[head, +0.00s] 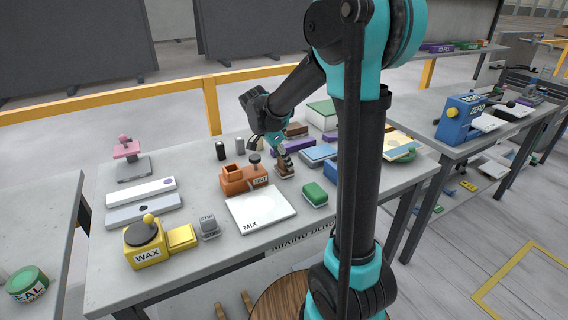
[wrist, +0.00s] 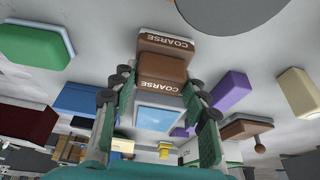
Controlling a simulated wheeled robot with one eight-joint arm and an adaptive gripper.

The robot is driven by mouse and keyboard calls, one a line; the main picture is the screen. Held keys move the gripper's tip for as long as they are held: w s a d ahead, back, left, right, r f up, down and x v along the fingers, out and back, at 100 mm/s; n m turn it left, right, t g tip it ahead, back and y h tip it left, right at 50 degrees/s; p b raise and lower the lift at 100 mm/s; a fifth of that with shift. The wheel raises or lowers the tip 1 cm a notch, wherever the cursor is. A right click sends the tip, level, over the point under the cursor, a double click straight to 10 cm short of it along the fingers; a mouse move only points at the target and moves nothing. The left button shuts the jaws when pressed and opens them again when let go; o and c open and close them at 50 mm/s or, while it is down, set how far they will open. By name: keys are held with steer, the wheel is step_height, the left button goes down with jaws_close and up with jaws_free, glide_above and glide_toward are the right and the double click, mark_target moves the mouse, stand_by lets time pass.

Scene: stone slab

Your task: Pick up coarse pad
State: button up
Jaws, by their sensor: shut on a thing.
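The coarse pad (wrist: 162,68) is a brown block with "COARSE" in white letters, between my fingertips in the wrist view. My gripper (wrist: 160,105) is shut on it, with green-padded fingers on both sides. A second brown face marked "COARSE" (wrist: 152,44), with a pale layer, shows just beyond it; I cannot tell whether the two are apart. In the head view, my gripper (head: 281,154) points down at the brown pad (head: 286,169) behind the white MIX board. I cannot tell whether the pad is clear of the table.
A green pad (head: 315,194) and a blue block (head: 319,153) lie to the right. An orange holder (head: 241,178) stands close on the left. The white MIX board (head: 262,209) is in front. A purple block (head: 292,146) and other items crowd the back.

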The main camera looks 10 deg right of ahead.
step_height(320, 180, up, 20)
stand_by(0.5)
